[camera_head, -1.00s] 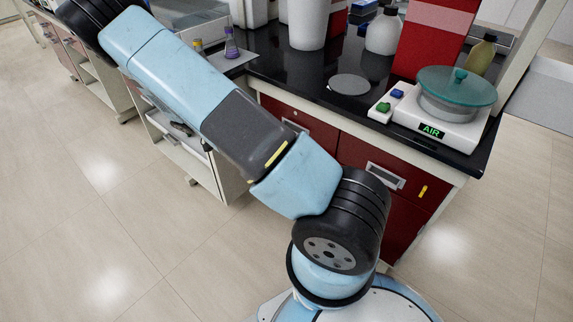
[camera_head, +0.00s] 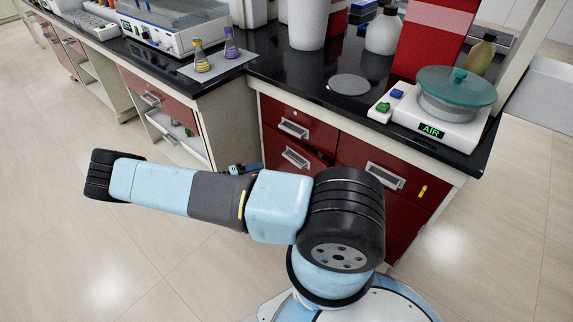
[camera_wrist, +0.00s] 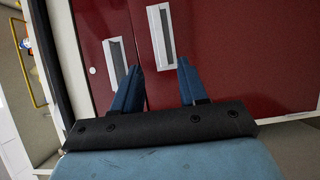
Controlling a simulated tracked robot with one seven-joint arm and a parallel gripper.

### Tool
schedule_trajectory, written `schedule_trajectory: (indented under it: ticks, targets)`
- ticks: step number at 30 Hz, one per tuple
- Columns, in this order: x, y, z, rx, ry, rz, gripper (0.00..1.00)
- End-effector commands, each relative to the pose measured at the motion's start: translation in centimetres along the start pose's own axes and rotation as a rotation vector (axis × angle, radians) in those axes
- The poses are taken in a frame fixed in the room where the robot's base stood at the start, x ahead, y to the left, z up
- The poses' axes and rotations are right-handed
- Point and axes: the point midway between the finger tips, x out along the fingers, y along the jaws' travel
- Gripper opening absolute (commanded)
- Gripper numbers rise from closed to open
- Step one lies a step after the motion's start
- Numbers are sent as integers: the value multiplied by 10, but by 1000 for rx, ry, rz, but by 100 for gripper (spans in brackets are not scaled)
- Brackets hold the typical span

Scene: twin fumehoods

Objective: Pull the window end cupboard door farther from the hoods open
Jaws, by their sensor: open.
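My gripper (camera_wrist: 161,66) is open and empty in the wrist view, its two blue fingers pointing at a dark red cabinet front. A pale upright handle (camera_wrist: 161,36) on a wide red panel (camera_wrist: 235,60) appears between the fingertips. I cannot tell whether the fingers touch it. In the head view, part of my gripper (camera_head: 245,169) shows behind my arm, beside the lower handle (camera_head: 296,158) of the red cabinet. An upper drawer handle (camera_head: 293,129) is above it, and another handle (camera_head: 386,177) is to the right.
To the left is an open-shelved white cabinet (camera_head: 178,140) with a red drawer (camera_head: 155,97). The floor (camera_head: 100,240) at front left is clear.

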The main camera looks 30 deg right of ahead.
Motion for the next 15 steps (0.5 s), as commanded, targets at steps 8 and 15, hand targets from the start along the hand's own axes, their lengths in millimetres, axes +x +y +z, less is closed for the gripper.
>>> schedule_trajectory:
  ticks: [8, 15]
  targets:
    - [27, -1, 1, -1, 1, 5, 43]
    - [70, -1, 0, 0, 1, 4, 43]
